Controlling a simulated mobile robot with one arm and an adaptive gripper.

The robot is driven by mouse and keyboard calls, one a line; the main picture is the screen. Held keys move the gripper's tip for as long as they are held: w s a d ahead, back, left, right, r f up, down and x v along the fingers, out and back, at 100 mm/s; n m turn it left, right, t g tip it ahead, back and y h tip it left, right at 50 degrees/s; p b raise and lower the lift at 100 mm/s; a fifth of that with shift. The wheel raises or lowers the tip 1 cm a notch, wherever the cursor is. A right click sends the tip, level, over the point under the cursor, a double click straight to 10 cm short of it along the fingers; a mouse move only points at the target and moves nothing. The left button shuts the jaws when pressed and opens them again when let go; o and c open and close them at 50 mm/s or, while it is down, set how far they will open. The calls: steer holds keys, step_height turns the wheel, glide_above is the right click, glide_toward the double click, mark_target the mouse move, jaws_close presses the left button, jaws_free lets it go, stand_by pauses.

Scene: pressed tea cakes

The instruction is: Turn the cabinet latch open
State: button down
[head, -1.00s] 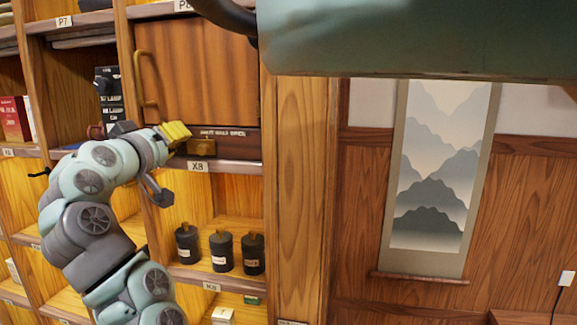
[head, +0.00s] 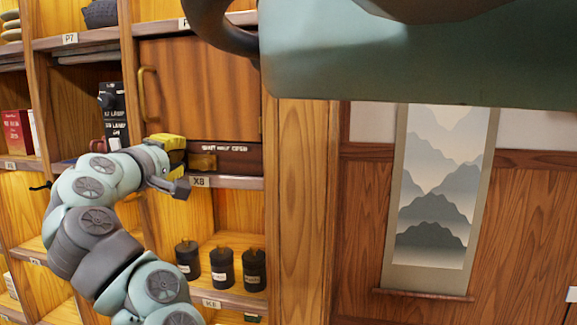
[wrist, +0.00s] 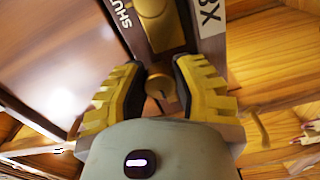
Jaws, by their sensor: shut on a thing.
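The brass latch (head: 203,161) sits on a dark strip (head: 236,158) below the closed wooden cabinet door (head: 205,85). The strip is marked SHUT, HALF and OPEN. The latch lies about level, with its left end at my gripper (head: 182,160). In the wrist view, the latch plate (wrist: 160,28) is at the top beside the word SHUT, and its round knob (wrist: 157,82) is between the yellow fingers of my gripper (wrist: 160,88). My gripper is shut on the knob. In the head view the fingers hide the knob.
A curved brass handle (head: 150,95) stands out at the door's left edge. An X8 label (head: 200,182) is on the shelf edge below. Dark canisters (head: 221,267) stand on the shelf beneath. A thick wooden post (head: 303,200) is to the right.

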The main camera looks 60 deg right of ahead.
mark_target(180, 99)
steer(key=shift+s+d+f, duration=0.1)
steer(key=shift+s+d, duration=0.05)
steer(key=c, duration=1)
jaws_free()
steer(key=shift+o, duration=0.2)
steer(key=shift+r, duration=0.35)
steer(key=o, duration=0.4)
steer(key=r, duration=0.8)
steer(key=shift+a+r, duration=0.4)
steer(key=shift+d+r, duration=0.2)
steer(key=shift+r, duration=0.35)
steer(key=c, duration=0.4)
steer(key=shift+d+r, duration=0.1)
steer(key=shift+r, duration=0.05)
